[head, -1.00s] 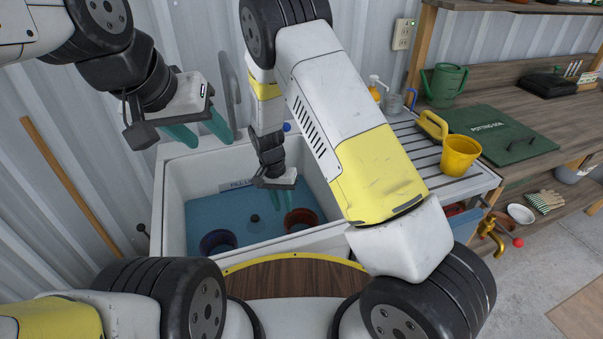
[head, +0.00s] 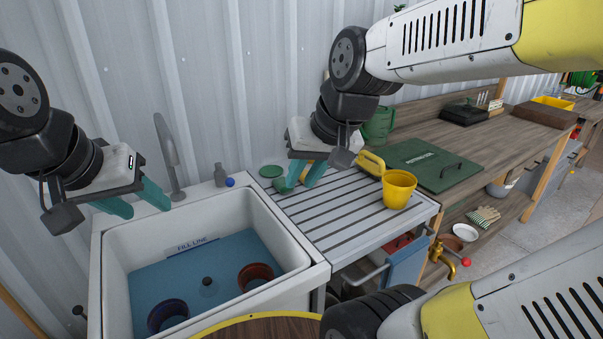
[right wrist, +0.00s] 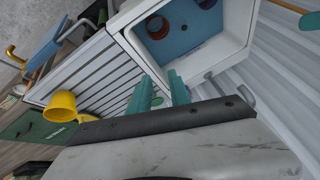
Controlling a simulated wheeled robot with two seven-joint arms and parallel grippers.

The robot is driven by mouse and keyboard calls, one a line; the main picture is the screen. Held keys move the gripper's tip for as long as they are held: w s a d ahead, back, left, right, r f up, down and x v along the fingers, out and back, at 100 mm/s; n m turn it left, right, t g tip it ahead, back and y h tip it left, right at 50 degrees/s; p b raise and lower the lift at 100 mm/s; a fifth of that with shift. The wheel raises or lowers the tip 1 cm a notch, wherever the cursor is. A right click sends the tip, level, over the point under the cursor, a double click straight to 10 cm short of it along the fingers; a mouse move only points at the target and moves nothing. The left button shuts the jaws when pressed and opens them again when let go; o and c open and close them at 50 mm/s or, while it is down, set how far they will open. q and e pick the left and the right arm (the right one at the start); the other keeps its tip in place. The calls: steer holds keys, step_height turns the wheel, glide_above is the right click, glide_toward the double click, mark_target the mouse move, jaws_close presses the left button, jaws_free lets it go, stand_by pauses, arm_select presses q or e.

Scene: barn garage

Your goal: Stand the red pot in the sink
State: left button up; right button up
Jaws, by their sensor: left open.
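The red pot (head: 256,272) stands in the white sink (head: 284,243), at the right side of its blue bottom, with its dark opening facing up. It also shows in the right wrist view (right wrist: 157,27). A dark blue pot (head: 168,314) stands in the sink's near left part. My right gripper (head: 298,184) is open and empty above the slatted drainboard (head: 335,213), right of the sink and apart from the red pot. Its teal fingers show apart in the right wrist view (right wrist: 160,92). My left gripper (head: 133,202) is open and empty above the sink's back left corner.
A grey faucet (head: 172,160) rises behind the sink. A yellow cup (head: 398,189) stands on the drainboard's right end. A green watering can (head: 378,126) and a green board (head: 425,164) are further right. A dark knob (head: 208,284) sits between the pots.

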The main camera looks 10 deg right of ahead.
steer(key=shift+s+d+r+t, duration=0.15)
steer(key=shift+s+d, duration=0.05)
steer(key=shift+s, duration=0.4)
steer(key=shift+s+d+r+t, duration=0.2)
steer(key=shift+s+d, duration=0.05)
steer(key=shift+s, duration=0.35)
steer(key=shift+s+d+r+t, duration=0.15)
steer(key=shift+s+d, duration=0.05)
steer(key=shift+s, duration=0.4)
